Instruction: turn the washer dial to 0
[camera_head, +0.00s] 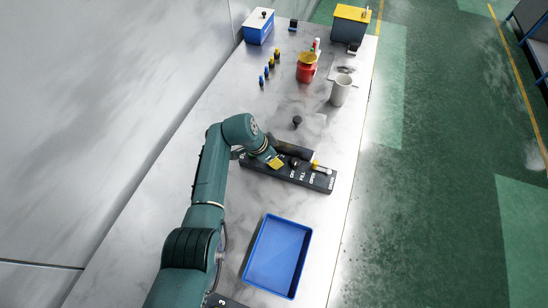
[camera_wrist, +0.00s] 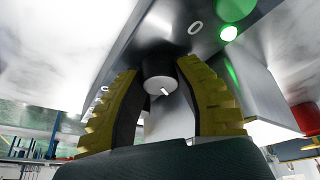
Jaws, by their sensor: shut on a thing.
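The washer dial, a dark grey round knob (camera_wrist: 160,76) with a short white mark on its face, sits between my fingertips in the wrist view. My gripper (camera_wrist: 163,82) has two yellow and black fingers, shut on the dial from both sides. In the head view my gripper (camera_head: 275,162) is at the left part of the dark control strip (camera_head: 318,185), and the dial is hidden there.
The strip carries several other controls with white labels. A blue tray (camera_head: 249,272) lies in front of it. Behind it stand a small black knob (camera_head: 297,121), a pale cup (camera_head: 341,91) and a red pot (camera_head: 306,72). The table's right edge is close to the strip.

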